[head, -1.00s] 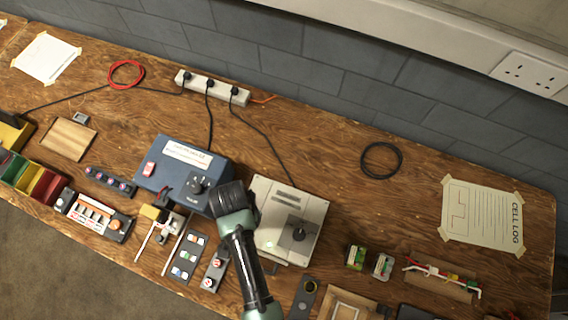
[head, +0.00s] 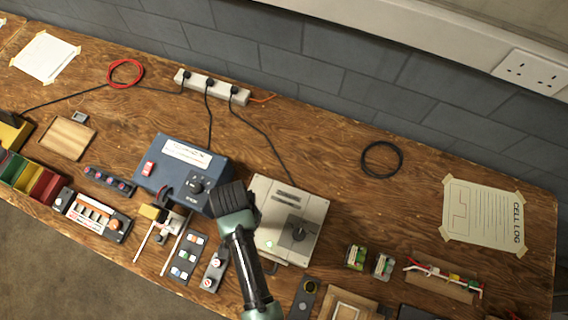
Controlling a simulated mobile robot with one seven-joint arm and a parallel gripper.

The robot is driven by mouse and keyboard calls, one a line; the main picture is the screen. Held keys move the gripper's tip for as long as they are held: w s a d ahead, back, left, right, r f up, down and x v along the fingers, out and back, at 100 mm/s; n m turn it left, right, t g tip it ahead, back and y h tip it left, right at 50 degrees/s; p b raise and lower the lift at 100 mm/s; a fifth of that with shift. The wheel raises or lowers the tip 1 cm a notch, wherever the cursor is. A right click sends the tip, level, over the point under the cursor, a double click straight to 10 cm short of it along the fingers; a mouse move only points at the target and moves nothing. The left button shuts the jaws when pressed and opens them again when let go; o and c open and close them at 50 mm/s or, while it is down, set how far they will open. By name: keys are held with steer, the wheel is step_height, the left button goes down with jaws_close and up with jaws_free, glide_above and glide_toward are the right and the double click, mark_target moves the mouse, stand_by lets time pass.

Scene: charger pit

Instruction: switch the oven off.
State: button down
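No label readable here says oven, and I cannot tell which unit it is. A blue box (head: 183,177) with a white label, a red switch (head: 148,168) and a black dial (head: 197,185) stands left of centre. Right of it is a pale flat unit (head: 288,220) with a dark knob (head: 298,231) on a grey plate and a small green light (head: 269,244). My gripper (head: 227,198) is over the gap between the two, close to the blue box's right front corner. Its dark fingers are seen from above, so their opening and any contact are hidden.
A white power strip (head: 212,88) at the back has black cables running to both units. Small switch panels (head: 188,257) and (head: 214,270) lie in front. Battery-like blocks (head: 356,257) lie to the right. A black cable loop (head: 381,159) lies on otherwise clear wood.

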steer(key=shift+f+b, duration=0.3)
steer(key=shift+f, duration=0.2)
steer(key=shift+r, duration=0.1)
step_height(320, 180, up, 7)
steer(key=p, duration=0.7)
steer(key=shift+p, duration=0.35)
steer(key=shift+w, duration=0.1)
stand_by(0.3)
